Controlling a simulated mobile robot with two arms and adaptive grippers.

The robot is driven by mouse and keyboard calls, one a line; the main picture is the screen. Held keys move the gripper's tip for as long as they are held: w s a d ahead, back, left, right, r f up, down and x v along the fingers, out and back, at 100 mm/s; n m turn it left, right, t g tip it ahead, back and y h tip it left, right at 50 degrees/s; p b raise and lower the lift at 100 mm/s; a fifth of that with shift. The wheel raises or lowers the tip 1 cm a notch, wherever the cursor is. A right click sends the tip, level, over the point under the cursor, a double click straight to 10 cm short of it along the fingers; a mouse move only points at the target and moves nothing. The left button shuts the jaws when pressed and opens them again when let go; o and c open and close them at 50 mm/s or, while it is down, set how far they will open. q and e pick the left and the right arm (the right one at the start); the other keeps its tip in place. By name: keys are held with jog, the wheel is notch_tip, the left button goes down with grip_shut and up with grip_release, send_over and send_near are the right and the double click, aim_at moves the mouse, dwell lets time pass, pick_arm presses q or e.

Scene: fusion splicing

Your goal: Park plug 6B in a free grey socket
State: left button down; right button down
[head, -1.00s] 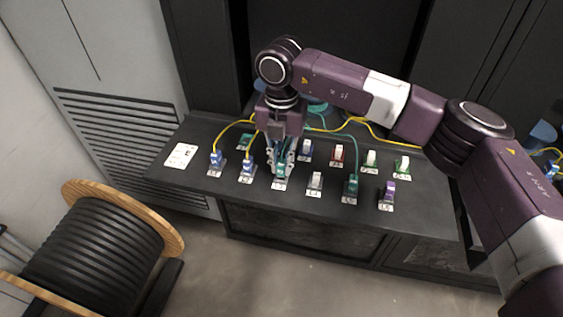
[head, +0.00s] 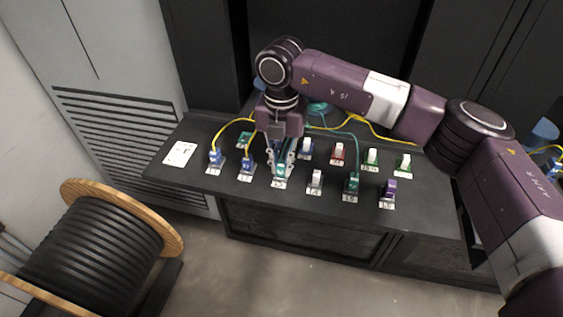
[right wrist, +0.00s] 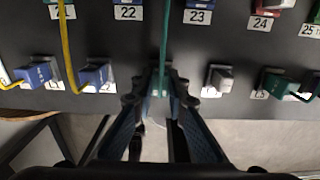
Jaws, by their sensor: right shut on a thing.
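My right gripper (head: 281,160) points down over the front row of sockets and is shut on a teal plug (head: 280,171). The right wrist view shows this plug (right wrist: 160,83) between the fingertips, with its teal cable running up the picture. The plug is at the third front position, and I cannot tell how deep it sits. I cannot read 6B on it. A pale grey socket (head: 316,179), also seen in the right wrist view (right wrist: 220,79), stands just right of it with no cable. Another teal plug (head: 352,184) sits further right. My left gripper is not in view.
Two blue plugs (head: 215,157) (head: 247,164) with yellow cables sit left of my gripper. A purple piece (head: 389,188) is at the right end. Green, blue and red pieces (head: 338,152) stand in the back row. A white card (head: 180,153) lies at the left of the black table (head: 430,190).

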jog(key=c, duration=1.8)
grip_release()
notch_tip(320, 180, up, 12)
